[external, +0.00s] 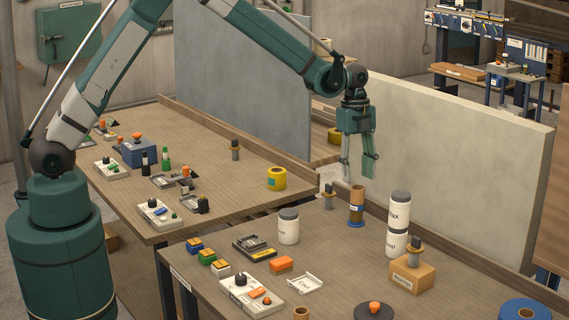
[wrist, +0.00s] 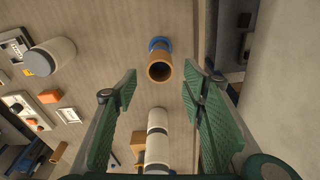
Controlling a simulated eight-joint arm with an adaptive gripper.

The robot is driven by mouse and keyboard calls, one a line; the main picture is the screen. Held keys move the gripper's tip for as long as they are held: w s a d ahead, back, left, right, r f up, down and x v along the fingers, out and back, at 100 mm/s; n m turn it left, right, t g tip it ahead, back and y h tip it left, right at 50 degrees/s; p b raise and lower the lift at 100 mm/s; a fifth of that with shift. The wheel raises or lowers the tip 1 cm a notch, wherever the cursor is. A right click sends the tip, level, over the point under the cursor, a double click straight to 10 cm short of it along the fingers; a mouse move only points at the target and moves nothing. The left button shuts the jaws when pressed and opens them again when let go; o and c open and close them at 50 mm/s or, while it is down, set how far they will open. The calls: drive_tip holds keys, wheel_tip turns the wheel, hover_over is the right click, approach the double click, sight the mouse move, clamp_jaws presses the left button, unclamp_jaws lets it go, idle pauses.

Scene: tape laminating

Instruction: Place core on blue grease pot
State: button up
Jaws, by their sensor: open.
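A brown cardboard core (external: 357,196) stands upright on a blue round base, which looks like the blue grease pot (external: 356,223), near the back edge of the front table. In the wrist view the core's open top (wrist: 160,70) faces me, with the blue base (wrist: 159,43) just beyond it. My gripper (external: 358,178) is open and empty, pointing down just above the core. In the wrist view its fingers (wrist: 160,80) stand apart on either side of the core and do not visibly touch it. A second brown core (external: 301,314) is at the front table edge.
Two stacked white jars (external: 398,225) and a tan block (external: 412,274) stand to the right. A white jar (external: 289,226) and a small post (external: 328,196) stand to the left. A grey partition (external: 460,160) runs behind the table.

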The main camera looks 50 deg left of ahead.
sight(355, 186)
drive_tip(key=shift+a+r, duration=0.2)
drive_tip(key=shift+r, duration=1.2)
drive_tip(key=shift+a+r, duration=0.15)
drive_tip(key=shift+r, duration=1.25)
drive_tip(key=s+a+r+n+t, duration=0.2)
drive_tip(key=s+a+r+n, duration=0.4)
drive_tip(key=s+r, duration=0.4)
drive_tip(key=s+a+r+n+t, duration=0.1)
drive_tip(key=s+a+r+n, duration=0.2)
drive_tip(key=s+a+r, duration=0.6)
drive_tip(key=s+a+f+n+t, duration=0.1)
drive_tip(key=s+a+n, duration=0.3)
drive_tip(key=s, duration=0.9)
drive_tip(key=s+a+n+t+y, duration=0.1)
drive_tip(key=s+a+n+t, duration=0.2)
drive_tip(key=s+n, duration=0.4)
drive_tip(key=shift+s+a+f, duration=0.4)
drive_tip(key=shift+s+a, duration=0.4)
drive_tip(key=shift+s, duration=3)
